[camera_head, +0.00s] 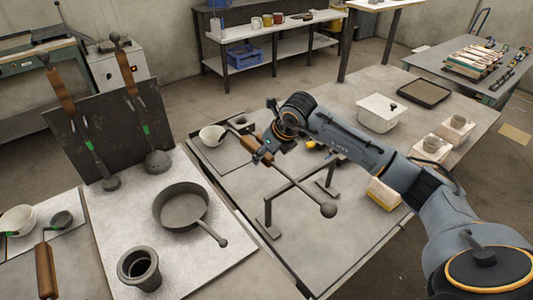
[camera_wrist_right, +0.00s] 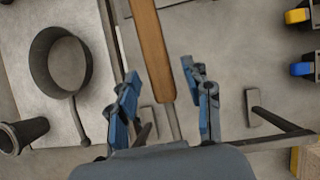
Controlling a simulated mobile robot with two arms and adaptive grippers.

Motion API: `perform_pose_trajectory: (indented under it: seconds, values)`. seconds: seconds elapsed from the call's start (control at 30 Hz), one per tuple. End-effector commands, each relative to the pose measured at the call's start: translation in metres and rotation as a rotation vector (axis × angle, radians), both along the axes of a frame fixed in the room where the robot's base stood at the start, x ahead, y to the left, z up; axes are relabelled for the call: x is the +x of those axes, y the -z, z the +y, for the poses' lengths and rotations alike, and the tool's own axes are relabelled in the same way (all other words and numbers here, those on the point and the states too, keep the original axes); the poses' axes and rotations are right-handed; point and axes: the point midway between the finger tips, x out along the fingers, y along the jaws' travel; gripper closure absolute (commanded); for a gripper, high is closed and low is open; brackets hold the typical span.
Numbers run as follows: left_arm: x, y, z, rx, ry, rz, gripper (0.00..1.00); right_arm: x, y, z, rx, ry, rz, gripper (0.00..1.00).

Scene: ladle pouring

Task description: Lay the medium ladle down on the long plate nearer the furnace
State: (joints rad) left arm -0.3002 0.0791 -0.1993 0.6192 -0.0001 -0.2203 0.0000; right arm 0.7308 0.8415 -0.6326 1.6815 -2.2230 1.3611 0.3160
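A ladle with a wooden handle (camera_head: 250,144), its thin shaft and round dark end (camera_head: 328,210) slanting down to the right, is at my right gripper (camera_head: 268,140). I take it as the medium ladle. In the right wrist view the wooden handle (camera_wrist_right: 152,48) runs between the spread fingers of my right gripper (camera_wrist_right: 163,78), with gaps on both sides. A grey plate (camera_head: 236,160) lies under a white bowl, left of the gripper. The furnace cannot be picked out for certain. My left gripper is not in view.
A dark rack (camera_head: 268,215) stands below the ladle. Two ladles (camera_head: 145,128) lean on a dark panel (camera_head: 85,110). A pan (camera_head: 180,205) and a dark cup (camera_head: 139,268) stand on a pale board (camera_head: 110,215). A small ladle (camera_head: 45,270) lies at lower left.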

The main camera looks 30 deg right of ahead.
Motion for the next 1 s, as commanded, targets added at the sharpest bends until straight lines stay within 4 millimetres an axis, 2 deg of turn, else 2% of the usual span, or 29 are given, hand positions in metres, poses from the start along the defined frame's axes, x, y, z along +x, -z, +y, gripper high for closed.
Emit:
perform_pose_trajectory:
  seconds: [0.2,0.37,0.8,1.0]
  values:
    - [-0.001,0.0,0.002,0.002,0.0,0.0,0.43,-0.003,0.005,0.0,-0.003,0.0,0.013,0.5]
    - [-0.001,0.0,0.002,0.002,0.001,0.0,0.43,-0.006,-0.005,-0.002,-0.002,0.0,0.008,0.5]
    - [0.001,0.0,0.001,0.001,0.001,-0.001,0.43,-0.045,-0.084,-0.011,-0.003,0.001,0.0,0.5]
    - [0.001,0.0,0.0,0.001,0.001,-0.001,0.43,-0.055,-0.102,-0.012,-0.001,0.0,0.002,0.5]
